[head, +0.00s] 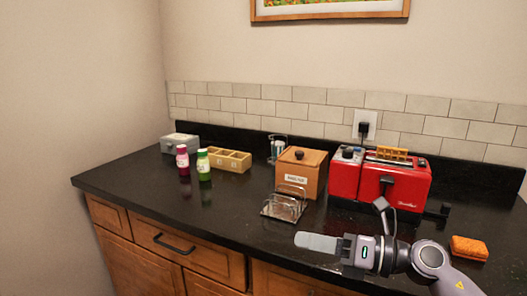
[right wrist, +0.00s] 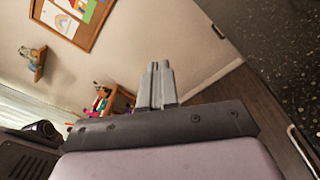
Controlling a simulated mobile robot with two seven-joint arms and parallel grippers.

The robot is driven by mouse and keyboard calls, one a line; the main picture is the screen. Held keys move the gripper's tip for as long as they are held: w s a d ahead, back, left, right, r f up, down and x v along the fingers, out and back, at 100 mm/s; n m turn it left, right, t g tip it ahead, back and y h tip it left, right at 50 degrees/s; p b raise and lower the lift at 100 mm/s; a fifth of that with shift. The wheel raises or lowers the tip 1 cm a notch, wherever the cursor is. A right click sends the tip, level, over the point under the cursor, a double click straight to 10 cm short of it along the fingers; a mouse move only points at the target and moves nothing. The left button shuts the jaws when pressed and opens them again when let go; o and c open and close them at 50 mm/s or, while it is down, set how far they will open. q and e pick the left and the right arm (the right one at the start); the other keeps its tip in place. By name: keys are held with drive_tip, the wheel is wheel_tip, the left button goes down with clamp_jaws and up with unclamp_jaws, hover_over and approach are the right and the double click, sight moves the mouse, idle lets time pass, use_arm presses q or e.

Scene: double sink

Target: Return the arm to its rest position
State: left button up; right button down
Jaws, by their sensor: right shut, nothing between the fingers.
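My right gripper (head: 316,243) shows in the head view at the lower right, over the front part of the black counter (head: 130,187). Its fingers point left and are shut with nothing between them. In the right wrist view the closed fingers (right wrist: 160,84) stand side by side, pointing up in the picture, with a wall and floor behind them. The right arm comes in from the bottom right of the head view. My left gripper is in neither view.
An orange sponge (head: 469,248) lies right of the arm. Two bottles (head: 203,166) stand further left. The front left counter is clear.

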drive_tip(key=s+d+f+m+t+h, duration=0.35)
drive_tip(key=f+m+t, duration=0.3)
drive_tip(key=m, duration=0.65)
drive_tip(key=s+d+f+m+t+h, duration=0.25)
drive_tip(key=f+m+t+h, duration=0.4)
drive_tip(key=m, duration=0.75)
drive_tip(key=s+d+f+m+g+h, duration=0.2)
drive_tip(key=s+f+m+g, duration=0.2)
drive_tip(key=s+f+m, duration=0.2)
drive_tip(key=s+d+f+m+g+h, duration=0.2)
drive_tip(key=s+f+m+g, duration=0.3)
drive_tip(key=s+f, duration=0.5)
wheel_tip(320, 180, down, 4)
drive_tip(key=shift+s+d+r+m, duration=0.2)
drive_tip(key=shift+d+m, duration=0.6)
drive_tip(key=shift+d, duration=0.05)
